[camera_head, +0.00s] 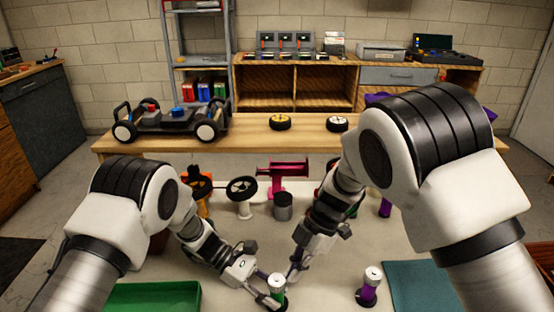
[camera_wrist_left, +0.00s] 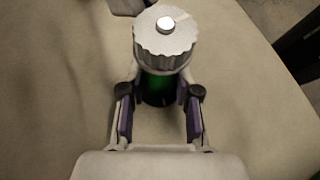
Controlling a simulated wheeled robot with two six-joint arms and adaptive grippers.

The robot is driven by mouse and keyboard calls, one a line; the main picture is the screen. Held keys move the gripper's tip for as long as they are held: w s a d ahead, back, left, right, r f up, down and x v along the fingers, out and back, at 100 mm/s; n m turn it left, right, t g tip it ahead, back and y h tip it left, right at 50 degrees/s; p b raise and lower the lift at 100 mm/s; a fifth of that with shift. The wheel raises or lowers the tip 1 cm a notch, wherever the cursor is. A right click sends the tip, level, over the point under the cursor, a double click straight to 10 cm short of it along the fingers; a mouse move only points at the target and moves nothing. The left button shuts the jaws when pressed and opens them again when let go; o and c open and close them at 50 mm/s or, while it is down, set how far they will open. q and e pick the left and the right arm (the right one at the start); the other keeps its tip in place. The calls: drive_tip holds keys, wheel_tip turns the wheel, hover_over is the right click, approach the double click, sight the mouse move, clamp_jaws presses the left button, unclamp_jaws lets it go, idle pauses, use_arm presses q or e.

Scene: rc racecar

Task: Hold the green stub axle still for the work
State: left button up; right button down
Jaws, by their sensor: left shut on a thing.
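The green stub axle (camera_head: 277,284) stands upright on the table at the bottom centre of the head view, with a pale ribbed cap on top. In the left wrist view its green body (camera_wrist_left: 158,88) shows below the cap (camera_wrist_left: 166,42). My left gripper (camera_head: 268,291) is shut on the green body; in the left wrist view its two fingers (camera_wrist_left: 158,105) lie on either side of it. My right gripper (camera_head: 293,275) points down just right of the axle, close to it. Its fingertips are too small to tell whether they are open.
A purple stub axle (camera_head: 369,287) stands to the right, near a teal mat (camera_head: 418,285). A green tray (camera_head: 152,297) lies at lower left. A wheel on a white stand (camera_head: 243,188), a magenta fixture (camera_head: 284,170) and a grey cup (camera_head: 283,207) stand behind. A car chassis (camera_head: 172,121) sits on the rear bench.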

drive_tip(key=shift+s, duration=0.25)
drive_tip(key=shift+d, duration=0.1)
idle(0.3)
drive_tip(key=shift+w+a+r, duration=0.6)
drive_tip(key=shift+w+r, duration=0.65)
drive_tip(key=shift+r, duration=2.2)
wheel_tip(320, 180, down, 7)
